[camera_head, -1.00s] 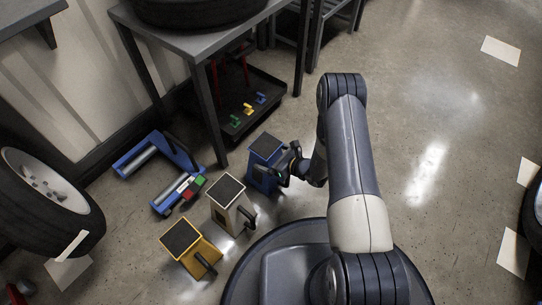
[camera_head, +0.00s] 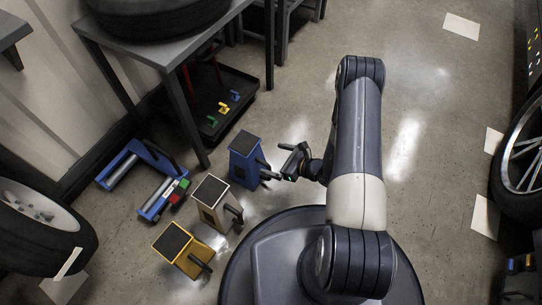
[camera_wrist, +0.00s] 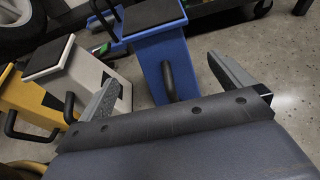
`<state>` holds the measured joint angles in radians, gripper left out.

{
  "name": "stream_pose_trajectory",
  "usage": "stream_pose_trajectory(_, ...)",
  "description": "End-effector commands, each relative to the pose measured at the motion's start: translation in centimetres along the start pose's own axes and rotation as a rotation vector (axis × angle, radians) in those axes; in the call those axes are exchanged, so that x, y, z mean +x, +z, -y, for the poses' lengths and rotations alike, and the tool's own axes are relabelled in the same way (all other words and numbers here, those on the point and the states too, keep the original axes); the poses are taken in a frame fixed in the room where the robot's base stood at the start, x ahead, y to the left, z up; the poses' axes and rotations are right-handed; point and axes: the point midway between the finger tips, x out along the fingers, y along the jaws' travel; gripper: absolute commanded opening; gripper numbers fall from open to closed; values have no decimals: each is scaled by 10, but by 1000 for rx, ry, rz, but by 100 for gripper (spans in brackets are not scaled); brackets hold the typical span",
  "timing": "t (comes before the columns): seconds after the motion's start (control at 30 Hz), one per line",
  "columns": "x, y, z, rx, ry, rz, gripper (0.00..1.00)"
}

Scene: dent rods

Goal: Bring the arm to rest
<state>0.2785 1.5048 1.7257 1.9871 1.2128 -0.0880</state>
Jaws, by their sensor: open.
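My gripper (camera_head: 289,164) is open and empty, just to the right of a blue block-shaped stand (camera_head: 244,161) with a black top and black handle. In the wrist view my gripper's two fingers (camera_wrist: 165,84) are spread wide, and the blue stand (camera_wrist: 158,50) with its handle shows beyond and between them. My arm reaches up from my base and bends at the elbow, with the wrist pointing left.
A white stand (camera_head: 209,204) and a yellow stand (camera_head: 180,250) line up below the blue one. A blue roller frame (camera_head: 144,178) lies to their left. A table (camera_head: 180,47) with a tire stands at upper left. Open floor (camera_head: 420,100) lies right of my arm.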

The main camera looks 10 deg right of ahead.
Motion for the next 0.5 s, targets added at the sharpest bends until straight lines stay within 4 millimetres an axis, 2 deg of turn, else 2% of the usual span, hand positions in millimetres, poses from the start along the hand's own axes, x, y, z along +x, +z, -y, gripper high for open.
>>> stream_pose_trajectory(0.33,2,0,0,-1,1,0,100)
stream_pose_trajectory(0.5,16,-2,0,-4,3,0,100)
